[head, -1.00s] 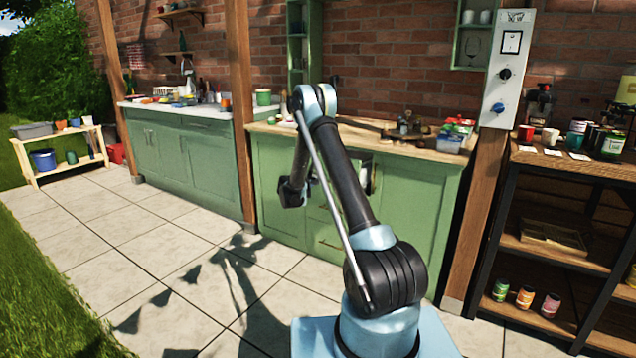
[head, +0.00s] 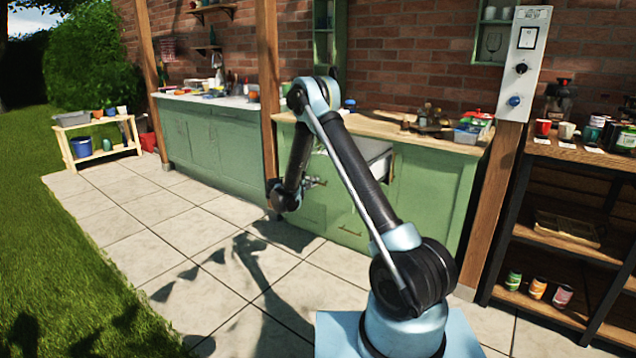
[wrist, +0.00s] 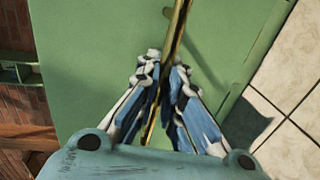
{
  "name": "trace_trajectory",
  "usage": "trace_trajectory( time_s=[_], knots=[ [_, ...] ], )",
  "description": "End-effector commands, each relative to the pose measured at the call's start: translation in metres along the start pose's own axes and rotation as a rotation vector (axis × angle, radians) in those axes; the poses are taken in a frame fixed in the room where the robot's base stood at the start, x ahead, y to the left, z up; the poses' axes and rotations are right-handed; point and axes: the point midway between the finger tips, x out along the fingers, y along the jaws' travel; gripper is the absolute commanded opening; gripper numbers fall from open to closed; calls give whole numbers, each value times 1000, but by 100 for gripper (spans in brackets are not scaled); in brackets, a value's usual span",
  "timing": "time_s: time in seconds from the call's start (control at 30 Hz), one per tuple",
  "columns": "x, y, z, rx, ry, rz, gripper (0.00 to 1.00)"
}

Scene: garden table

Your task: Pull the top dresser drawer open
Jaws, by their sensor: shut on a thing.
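The green dresser (head: 430,200) stands under a wooden counter against the brick wall. Its top drawer (head: 376,153) stands out from the dresser, its pale side and inside showing behind my arm. My gripper (head: 312,182) is in front of the drawer, partly hidden by my arm in the head view. In the wrist view, my gripper (wrist: 163,78) is shut around the brass bar handle (wrist: 180,25) on the green drawer front (wrist: 100,60). Part of the drawer front is hidden by my arm in the head view.
A lower drawer with a brass handle (head: 350,231) is below. A wooden post (head: 268,90) stands left of the dresser. A black shelf unit (head: 560,230) is to the right. The paved floor (head: 180,230) in front is clear.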

Motion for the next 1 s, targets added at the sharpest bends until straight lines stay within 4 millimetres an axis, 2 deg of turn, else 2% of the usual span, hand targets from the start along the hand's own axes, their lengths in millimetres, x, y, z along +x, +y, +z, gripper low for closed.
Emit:
trace_trajectory(
  time_s=[0.2, 0.6, 0.63, 0.7, 1.0],
  knots=[
    [-16, -5, -1, 1, -2, -3, 0],
    [-22, -6, -6, 0, 5, -3, 0],
    [-22, -6, -6, 0, 6, -3, 12],
    [-22, -6, -6, 0, 6, -3, 28],
    [-22, -5, -7, -1, 7, -1, 29]
  ],
)
